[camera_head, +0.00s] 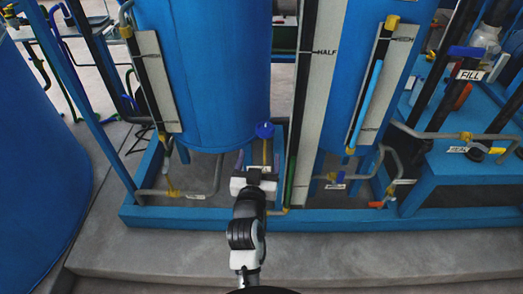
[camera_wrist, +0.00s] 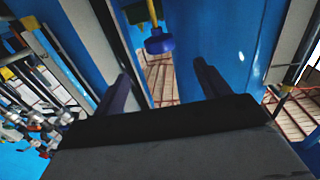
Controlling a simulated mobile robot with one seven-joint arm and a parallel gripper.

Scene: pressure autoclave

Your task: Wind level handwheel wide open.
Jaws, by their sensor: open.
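A small blue handwheel (camera_head: 264,130) sits on a yellow stem between the two blue tanks, above a white label that is too small to read. I cannot confirm from lettering that it is the level handwheel. In the wrist view the blue wheel (camera_wrist: 159,41) shows beyond the fingertips, roughly between them and apart from them. My gripper (camera_head: 254,176) is in front of and below the wheel in the head view. In the wrist view its two dark fingers (camera_wrist: 162,72) are spread with nothing between them.
A tall gauge board (camera_head: 315,105) marked HALF stands just right of the wheel. Blue tanks (camera_head: 212,75) flank the gap. Pipes, yellow valves and a blue base frame (camera_head: 330,213) lie around my arm. A FILL label (camera_head: 470,75) is at upper right.

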